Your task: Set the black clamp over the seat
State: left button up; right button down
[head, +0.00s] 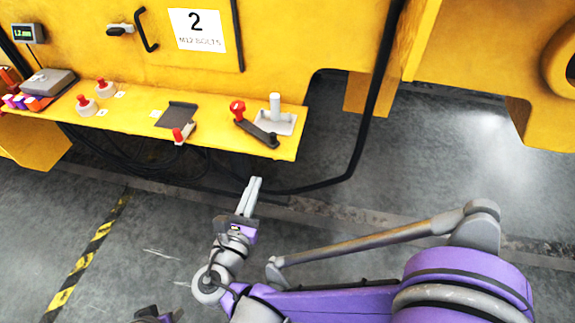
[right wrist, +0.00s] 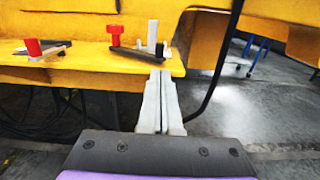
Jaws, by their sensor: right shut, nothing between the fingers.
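The black clamp (head: 262,135) is a dark bar with a red knob (head: 237,107) at its left end. It lies on the yellow shelf near its right end. The seat (head: 287,125) is a light grey plate with an upright post (head: 275,103), just behind and right of the bar; the bar looks beside the post, not over it. The clamp also shows in the right wrist view (right wrist: 135,53). My right gripper (head: 255,183) is shut and empty, below and in front of the shelf edge, apart from the clamp. A dark and purple part at the bottom edge may be my left gripper; its fingers are hidden.
The yellow shelf (head: 215,135) also holds a dark angled plate (head: 177,114), a red-handled piece (head: 182,133), two red-knobbed pieces (head: 83,105) and a grey box (head: 48,82). A black cable (head: 367,130) hangs right of the shelf. The floor in front is open.

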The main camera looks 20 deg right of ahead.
aim_at(273, 139)
jog(key=b+x, duration=0.1)
jog(key=x, duration=1.2)
jog(key=shift+a+f, duration=0.1)
jog(key=shift+f, duration=0.05)
pick_arm(q)
jog(key=shift+s+d+f, duration=0.15)
jog(key=shift+s+f, duration=0.05)
jog(key=shift+f, duration=0.45)
